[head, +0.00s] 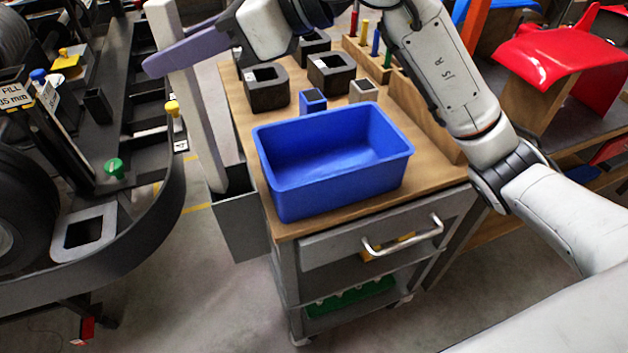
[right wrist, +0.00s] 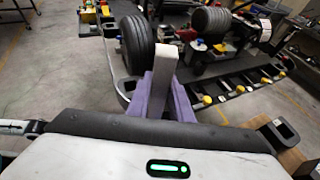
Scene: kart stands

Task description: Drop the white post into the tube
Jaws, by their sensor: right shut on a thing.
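The white post (head: 200,120) is a long square bar, slightly tilted, left of the cart. My right gripper (head: 178,58) is shut around its upper part, with purple fingers on it. In the right wrist view the post (right wrist: 164,66) stands up between the fingers (right wrist: 163,92). Its lower end meets the rim of a grey side bin (head: 241,228) on the cart; I cannot tell whether it is inside or above. A grey collar with a square opening (head: 68,216) sits on the kart frame, and a small dark square tube (head: 97,106) stands farther back. I cannot tell which is the tube. My left gripper is out of view.
A blue bin (head: 335,190) stands on the wooden cart top, with black square blocks (head: 266,88) behind it. The kart frame with its black bumper (head: 165,190) and green knob (head: 114,168) is at left. Floor separates kart and cart. A red fender (head: 560,60) is at right.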

